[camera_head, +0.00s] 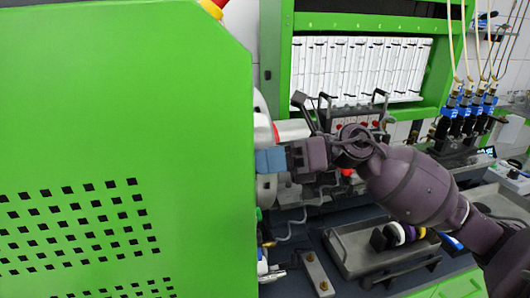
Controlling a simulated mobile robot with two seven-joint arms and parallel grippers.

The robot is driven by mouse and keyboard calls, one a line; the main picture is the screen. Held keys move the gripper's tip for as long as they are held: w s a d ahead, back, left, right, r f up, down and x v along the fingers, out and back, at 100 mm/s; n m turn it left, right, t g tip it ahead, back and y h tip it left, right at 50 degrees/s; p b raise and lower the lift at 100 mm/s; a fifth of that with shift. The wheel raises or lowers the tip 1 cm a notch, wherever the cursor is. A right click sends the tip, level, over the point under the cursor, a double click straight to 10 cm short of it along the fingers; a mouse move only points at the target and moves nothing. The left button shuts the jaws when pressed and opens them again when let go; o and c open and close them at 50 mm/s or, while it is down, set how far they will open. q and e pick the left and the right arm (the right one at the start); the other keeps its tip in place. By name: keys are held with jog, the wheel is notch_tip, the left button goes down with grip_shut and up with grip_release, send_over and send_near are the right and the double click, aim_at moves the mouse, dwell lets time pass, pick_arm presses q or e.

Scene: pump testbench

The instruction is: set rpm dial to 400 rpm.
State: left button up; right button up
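I cannot make out the rpm dial for certain in the head view. My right arm comes in from the right edge, and its gripper (292,158) points left toward the edge of the large green cabinet (120,120). A blue block (270,160) shows at the gripper's tip; I cannot tell whether it is part of the gripper or of the bench. The fingers are seen side-on and partly merge with the machinery, so their opening is unclear. My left gripper is not in view.
A grey tray (350,262) with several small round parts lies on the bench below my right arm. White measuring tubes (360,68) stand in a green frame behind. Blue-topped valves (468,112) are at the right. A small light-coloured control box (512,176) sits at the right edge.

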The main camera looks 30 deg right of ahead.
jog(key=shift+m, duration=0.6)
jog(key=shift+p, duration=0.3)
jog(key=o, duration=0.9)
jog(key=shift+o, duration=0.2)
jog(key=b+v, duration=0.2)
jog(key=v, duration=0.9)
